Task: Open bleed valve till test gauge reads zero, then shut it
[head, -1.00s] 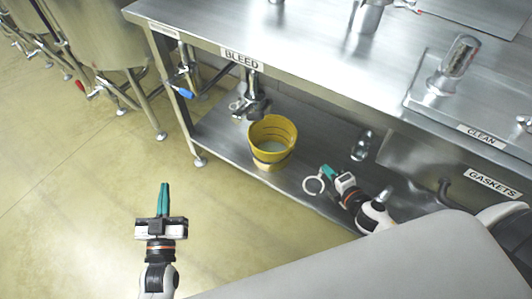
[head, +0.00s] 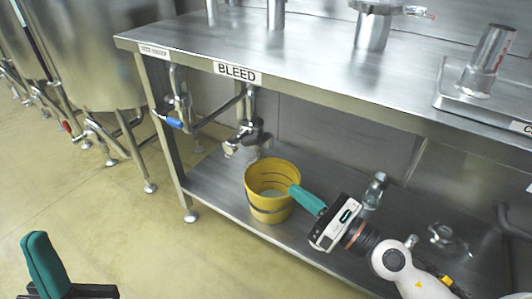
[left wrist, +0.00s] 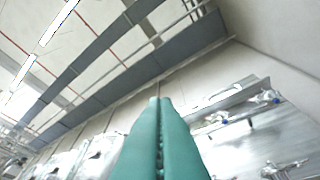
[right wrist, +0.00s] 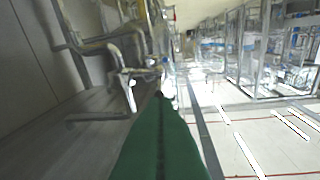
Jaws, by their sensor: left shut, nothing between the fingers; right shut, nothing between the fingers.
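The BLEED label (head: 237,72) is on the table's front edge in the head view. Under it hangs a metal pipe with a dark valve body (head: 252,132). A blue-handled lever (head: 174,122) is on the pipework to its left. A yellow bucket (head: 268,208) with some liquid stands on the lower shelf beneath the valve. My right gripper (head: 295,190) is shut and empty, its green fingers pointing at the bucket's right rim; I cannot tell if they touch. My left gripper (head: 38,236) is shut and empty at the lower left, far from the valve. I cannot make out a test gauge.
The steel lower shelf (head: 225,203) holds a small metal fitting (head: 375,190) and a ring-shaped part (head: 446,238) to the right. A steel tank (head: 110,50) on legs stands at the left. The floor in front of the shelf is clear.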

